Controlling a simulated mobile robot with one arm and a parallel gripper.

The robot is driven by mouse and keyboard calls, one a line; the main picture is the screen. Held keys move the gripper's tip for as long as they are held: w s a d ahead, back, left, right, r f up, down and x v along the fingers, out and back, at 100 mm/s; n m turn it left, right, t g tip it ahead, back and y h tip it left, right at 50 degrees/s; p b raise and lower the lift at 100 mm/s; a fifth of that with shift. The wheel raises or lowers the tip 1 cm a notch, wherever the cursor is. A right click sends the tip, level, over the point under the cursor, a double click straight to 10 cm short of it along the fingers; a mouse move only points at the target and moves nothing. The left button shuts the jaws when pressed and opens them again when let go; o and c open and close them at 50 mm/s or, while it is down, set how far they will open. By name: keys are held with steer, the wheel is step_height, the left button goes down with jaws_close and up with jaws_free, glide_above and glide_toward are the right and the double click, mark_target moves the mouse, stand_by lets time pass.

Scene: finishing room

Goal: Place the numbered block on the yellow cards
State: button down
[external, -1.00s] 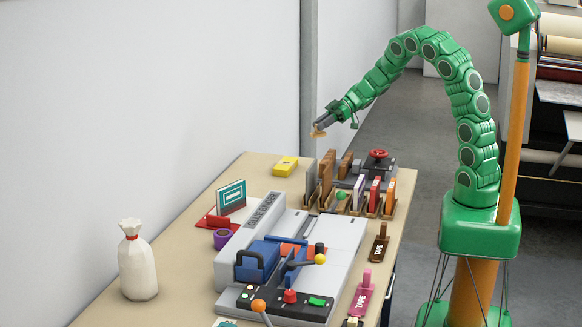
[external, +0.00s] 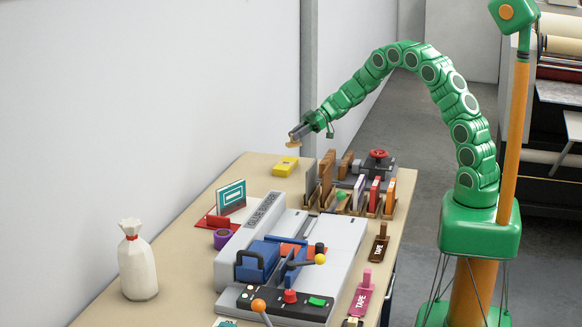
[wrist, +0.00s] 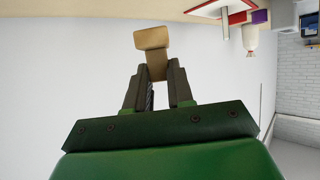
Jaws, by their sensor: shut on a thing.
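My gripper (external: 300,133) is shut on a tan wooden block (external: 293,145), held in the air just above the yellow cards (external: 285,166). In the wrist view the block (wrist: 153,40) sticks out beyond the two dark fingers of my gripper (wrist: 158,80), with its lower part between them. I cannot make out a number on the block. The yellow cards are a small flat stack near the far left part of the table. A gap shows between the block and the cards in the external view.
Upright brown and coloured pieces in racks (external: 327,172) stand just right of the cards. A glue binder (external: 332,240) fills the middle of the table (external: 185,262). A white sack (external: 138,265) stands at the left. Bare table lies left of the cards.

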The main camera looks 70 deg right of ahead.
steer(key=shift+w+d+f, duration=0.2)
steer(key=shift+w+f, duration=0.7)
steer(key=shift+f, duration=0.35)
steer(key=shift+w+d+f, duration=0.15)
steer(key=shift+w+f, duration=0.75)
steer(key=shift+f, duration=1.6)
steer(key=shift+f, duration=0.15)
steer(key=c, duration=1)
jaws_free()
steer(key=shift+s+d+r, duration=0.1)
steer(key=shift+r, duration=0.15)
steer(key=shift+v, duration=5.85)
steer(key=shift+f, duration=0.1)
